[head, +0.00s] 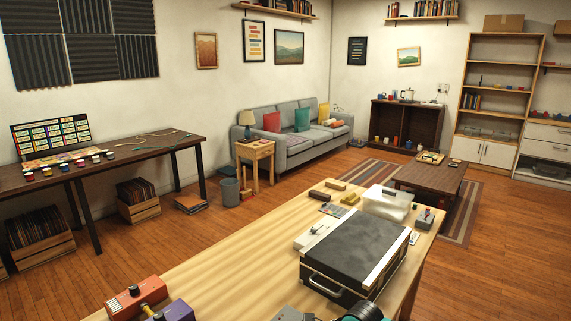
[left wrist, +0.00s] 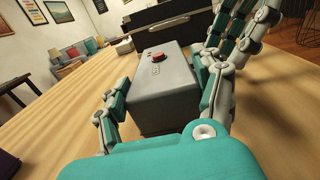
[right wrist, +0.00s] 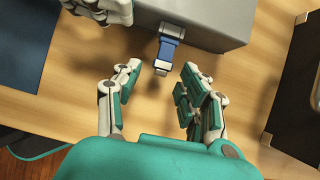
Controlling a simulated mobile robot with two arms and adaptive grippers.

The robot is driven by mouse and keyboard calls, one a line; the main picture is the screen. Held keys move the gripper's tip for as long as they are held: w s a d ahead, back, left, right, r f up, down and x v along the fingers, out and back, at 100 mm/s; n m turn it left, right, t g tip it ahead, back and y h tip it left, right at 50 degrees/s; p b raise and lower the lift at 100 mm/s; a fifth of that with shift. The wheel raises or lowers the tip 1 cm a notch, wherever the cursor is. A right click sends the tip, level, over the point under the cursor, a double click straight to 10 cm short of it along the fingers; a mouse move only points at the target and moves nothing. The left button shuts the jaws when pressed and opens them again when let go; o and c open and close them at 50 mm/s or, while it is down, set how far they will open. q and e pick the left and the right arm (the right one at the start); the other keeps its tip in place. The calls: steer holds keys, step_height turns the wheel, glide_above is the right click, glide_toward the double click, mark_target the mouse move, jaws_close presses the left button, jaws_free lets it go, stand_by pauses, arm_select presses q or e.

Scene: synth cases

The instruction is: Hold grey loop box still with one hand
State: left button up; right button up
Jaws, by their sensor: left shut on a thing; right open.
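The grey loop box (left wrist: 168,92) stands on the wooden table in the left wrist view, with a red knob (left wrist: 155,56) on top. My left gripper (left wrist: 158,84) is shut on it, with fingers along both sides. In the right wrist view the box (right wrist: 215,18) is at the top, cut off by the frame, and a blue plug-like piece (right wrist: 170,42) with a silver end sticks out from its near side. My right gripper (right wrist: 158,84) is open and empty, just short of that piece. Part of the left fingers shows at the upper left there.
A black case (head: 355,252) with a handle lies on the wooden table (head: 235,260). A red box (head: 137,298) and a purple box (head: 176,311) stand at its near left. The table's middle left is clear.

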steer(key=shift+x, duration=1)
steer(key=shift+c, duration=0.2)
jaws_close()
steer(key=shift+s+d, duration=0.1)
steer(key=shift+s+d, duration=0.5)
steer(key=shift+d, duration=0.2)
steer(key=shift+s+d, duration=0.45)
steer(key=shift+d, duration=0.2)
